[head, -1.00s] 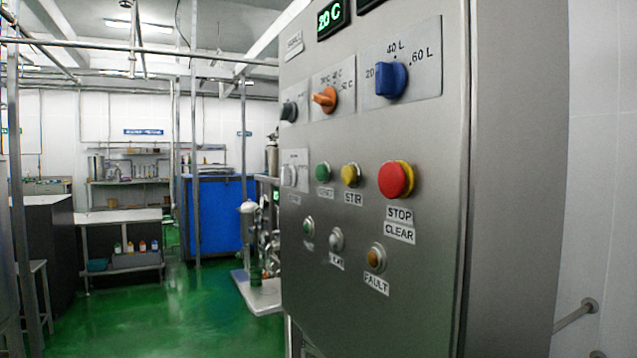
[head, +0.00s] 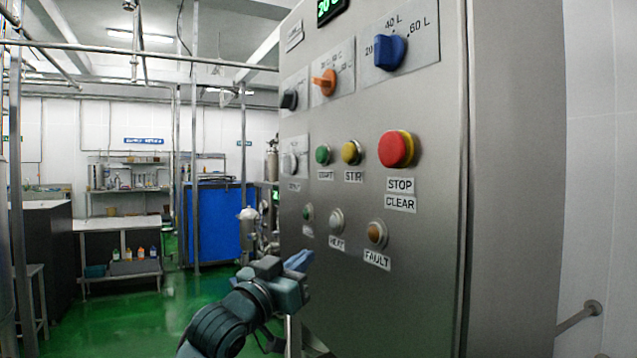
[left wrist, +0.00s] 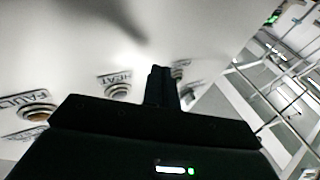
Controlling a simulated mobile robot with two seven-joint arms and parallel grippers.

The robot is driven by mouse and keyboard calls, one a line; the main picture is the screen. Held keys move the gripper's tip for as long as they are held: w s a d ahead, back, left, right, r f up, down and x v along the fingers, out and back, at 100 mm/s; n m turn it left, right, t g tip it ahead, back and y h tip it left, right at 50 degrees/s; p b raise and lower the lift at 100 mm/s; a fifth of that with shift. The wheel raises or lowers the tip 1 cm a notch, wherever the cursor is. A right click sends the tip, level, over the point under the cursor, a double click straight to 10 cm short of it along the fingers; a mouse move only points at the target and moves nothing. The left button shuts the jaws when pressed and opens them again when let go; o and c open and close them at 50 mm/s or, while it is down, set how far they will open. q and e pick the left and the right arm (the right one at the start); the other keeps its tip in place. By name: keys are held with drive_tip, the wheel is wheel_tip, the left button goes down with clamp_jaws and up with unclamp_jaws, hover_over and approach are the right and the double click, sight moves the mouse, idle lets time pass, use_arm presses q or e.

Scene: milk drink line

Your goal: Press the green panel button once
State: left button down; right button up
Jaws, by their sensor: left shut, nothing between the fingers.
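The green panel button (head: 323,154), labelled START, is on the steel control panel (head: 425,270) in the head view, left of the yellow STIR button (head: 351,152). A smaller green light (head: 308,212) is below it. My left gripper (head: 303,260) is low in front of the panel's left part, below the green button and apart from it. In the left wrist view its fingers (left wrist: 161,88) are together and empty, pointing towards the panel near the HEAT lamp (left wrist: 117,88). The green button is not clearly seen there. My right gripper is not in view.
A large red STOP button (head: 396,149) is right of the yellow one. Orange (head: 324,83) and blue (head: 390,52) knobs are above. The amber FAULT lamp (head: 376,234) is below. A blue cabinet (head: 220,222) stands behind; green floor is open at left.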

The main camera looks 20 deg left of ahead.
sight(321, 155)
use_arm(q)
drive_tip(key=s+a+r+t+b, duration=0.2)
drive_tip(key=s+r, duration=0.2)
drive_tip(key=r, duration=0.5)
drive_tip(key=s+a+r+n+t+b, duration=0.1)
drive_tip(key=s+a+r+t+b, duration=0.1)
drive_tip(key=r, duration=0.6)
drive_tip(key=shift+s+a+r, duration=0.35)
drive_tip(key=shift+s+a, duration=0.4)
drive_tip(key=shift+s, duration=0.1)
drive_tip(key=w+d+p, duration=0.2)
drive_tip(key=w+d, duration=0.3)
drive_tip(key=w, duration=0.2)
drive_tip(key=shift+d, duration=0.25)
idle(0.4)
drive_tip(key=shift+w+d+p, duration=0.25)
drive_tip(key=shift+w+p, duration=0.1)
